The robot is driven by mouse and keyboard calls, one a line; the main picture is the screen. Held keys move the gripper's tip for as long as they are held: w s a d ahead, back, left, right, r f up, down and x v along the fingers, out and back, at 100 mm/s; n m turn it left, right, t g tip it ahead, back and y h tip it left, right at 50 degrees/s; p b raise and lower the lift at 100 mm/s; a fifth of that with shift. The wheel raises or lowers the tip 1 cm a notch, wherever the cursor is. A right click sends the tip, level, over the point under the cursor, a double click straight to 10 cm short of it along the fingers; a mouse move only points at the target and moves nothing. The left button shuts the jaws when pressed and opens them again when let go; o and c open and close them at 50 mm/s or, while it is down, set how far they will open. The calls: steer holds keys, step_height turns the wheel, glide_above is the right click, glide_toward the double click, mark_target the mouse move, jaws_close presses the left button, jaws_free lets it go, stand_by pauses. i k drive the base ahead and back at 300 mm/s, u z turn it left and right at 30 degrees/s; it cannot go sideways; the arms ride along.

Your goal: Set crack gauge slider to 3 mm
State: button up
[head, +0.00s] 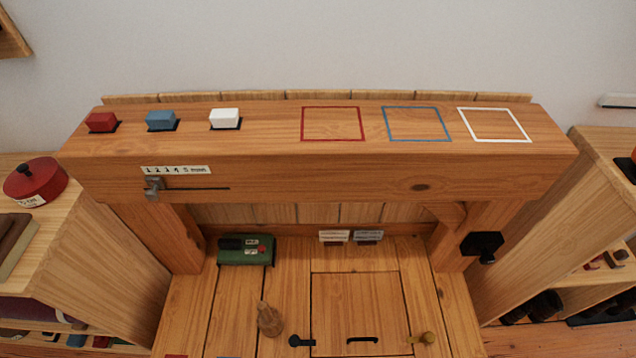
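The crack gauge is on the front face of the timber beam (300,178), toward its left end. Its white scale label (175,170) carries printed numbers, which seem to run from 1 to 5 with a unit at the right. Below it is a dark horizontal slot (205,188). The grey metal slider (153,188) sits at the left end of the slot, roughly below the 1. The slot is bare to its right. My gripper is not in view.
Red (102,122), blue (161,120) and white (225,118) blocks stand on the beam top, left of several outlined squares. A green box (246,249) and a wooden peg-like piece (269,319) are below. Shelves flank the beam. The space before the gauge looks clear.

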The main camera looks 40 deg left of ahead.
mark_target(155, 184)
steer(key=u, duration=1.25)
